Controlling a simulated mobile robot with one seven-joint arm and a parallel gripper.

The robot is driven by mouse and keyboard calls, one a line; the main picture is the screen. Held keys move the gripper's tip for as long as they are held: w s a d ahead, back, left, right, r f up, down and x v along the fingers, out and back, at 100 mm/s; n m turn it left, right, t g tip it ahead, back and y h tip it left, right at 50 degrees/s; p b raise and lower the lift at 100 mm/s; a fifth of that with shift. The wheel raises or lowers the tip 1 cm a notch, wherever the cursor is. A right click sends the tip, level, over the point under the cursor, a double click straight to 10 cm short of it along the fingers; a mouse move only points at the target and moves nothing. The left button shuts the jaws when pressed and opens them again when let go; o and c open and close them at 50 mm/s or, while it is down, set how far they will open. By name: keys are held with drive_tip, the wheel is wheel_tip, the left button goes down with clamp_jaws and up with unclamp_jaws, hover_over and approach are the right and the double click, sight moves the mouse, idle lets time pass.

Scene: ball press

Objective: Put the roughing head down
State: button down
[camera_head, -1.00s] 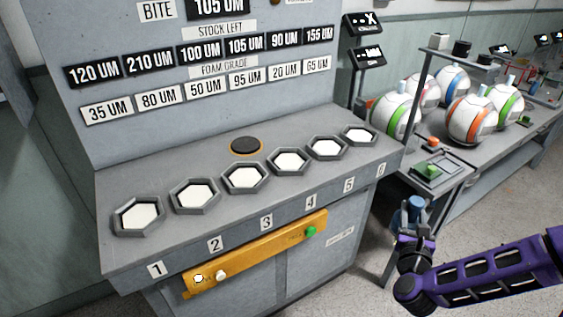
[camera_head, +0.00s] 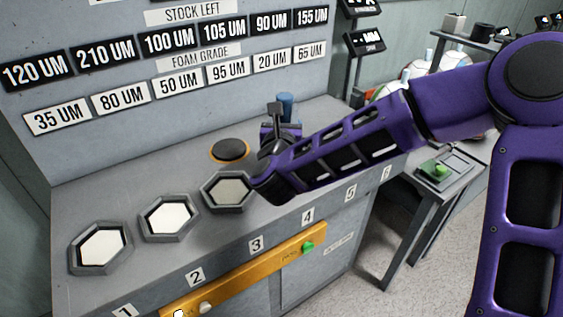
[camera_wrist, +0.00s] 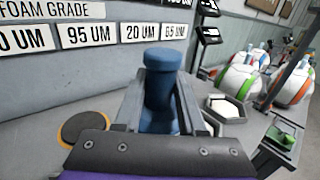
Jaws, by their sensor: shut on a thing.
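The roughing head seems to be the blue cylinder (camera_wrist: 161,82) with a wider round top, upright between the jaws of my gripper (camera_wrist: 160,105) in the wrist view. In the head view the blue piece (camera_head: 286,104) shows above my gripper (camera_head: 280,125). My gripper is shut on it and holds it over the grey bench (camera_head: 190,250), behind the hexagonal sockets and right of the round black pad (camera_head: 230,150) with an orange rim. The pad also shows left of the gripper in the wrist view (camera_wrist: 85,128). The gap between the blue piece and the bench is hidden.
Hexagonal sockets with white faces line the bench front, such as the one above label 2 (camera_head: 168,218). My arm hides those at the right. A panel of labels (camera_head: 180,80) rises behind. A side table with a green piece (camera_head: 438,168) and several balls (camera_wrist: 243,82) stand right.

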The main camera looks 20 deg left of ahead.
drive_tip(key=shift+s+a, duration=0.1)
drive_tip(key=shift+a, duration=0.35)
drive_tip(key=shift+f+b, duration=1)
drive_tip(key=shift+f, duration=3.6)
drive_tip(key=shift+f, duration=0.1)
drive_tip(key=shift+c, duration=2.4)
unclamp_jaws()
drive_tip(key=shift+f, duration=0.15)
drive_tip(key=shift+s, duration=0.15)
drive_tip(key=v, duration=1.2)
